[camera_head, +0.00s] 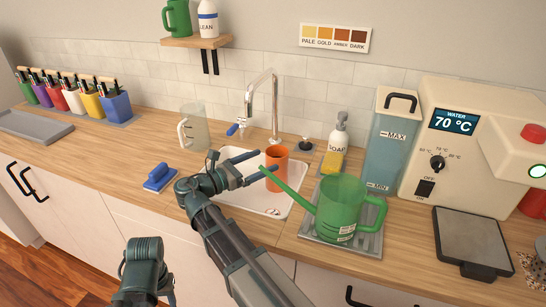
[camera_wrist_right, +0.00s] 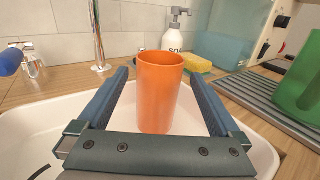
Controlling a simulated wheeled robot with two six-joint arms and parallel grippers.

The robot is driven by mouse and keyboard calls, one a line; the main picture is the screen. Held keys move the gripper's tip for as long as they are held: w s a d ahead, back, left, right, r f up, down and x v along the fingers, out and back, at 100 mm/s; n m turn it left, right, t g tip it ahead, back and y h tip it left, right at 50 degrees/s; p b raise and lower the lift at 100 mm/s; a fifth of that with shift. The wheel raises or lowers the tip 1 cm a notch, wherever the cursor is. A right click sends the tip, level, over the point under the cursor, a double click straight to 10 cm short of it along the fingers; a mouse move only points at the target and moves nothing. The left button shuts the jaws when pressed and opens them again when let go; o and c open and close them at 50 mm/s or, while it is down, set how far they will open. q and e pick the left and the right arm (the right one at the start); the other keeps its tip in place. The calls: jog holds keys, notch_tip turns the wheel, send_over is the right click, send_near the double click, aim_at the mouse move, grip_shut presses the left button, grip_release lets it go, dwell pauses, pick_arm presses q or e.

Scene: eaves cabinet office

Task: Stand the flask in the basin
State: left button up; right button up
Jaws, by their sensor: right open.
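The orange flask (camera_head: 277,157), a plain open-topped cup shape, stands upright in the white basin (camera_head: 232,196), toward its back right. It also shows in the wrist view (camera_wrist_right: 160,90), with the basin (camera_wrist_right: 262,158) around it. My right gripper (camera_head: 265,162) reaches over the basin with open jaws. In the wrist view its fingers (camera_wrist_right: 158,75) lie to either side of the flask, with a gap on both sides.
A green watering can (camera_head: 342,205) stands on a ribbed drainer right of the basin, its spout reaching toward my right gripper. The tap (camera_head: 273,100), soap bottle (camera_head: 337,135) and yellow sponge (camera_head: 331,161) are behind.

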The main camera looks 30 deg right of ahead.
jog(key=a, duration=0.6)
jog(key=shift+s+a, duration=0.2)
jog(key=shift+s, duration=0.25)
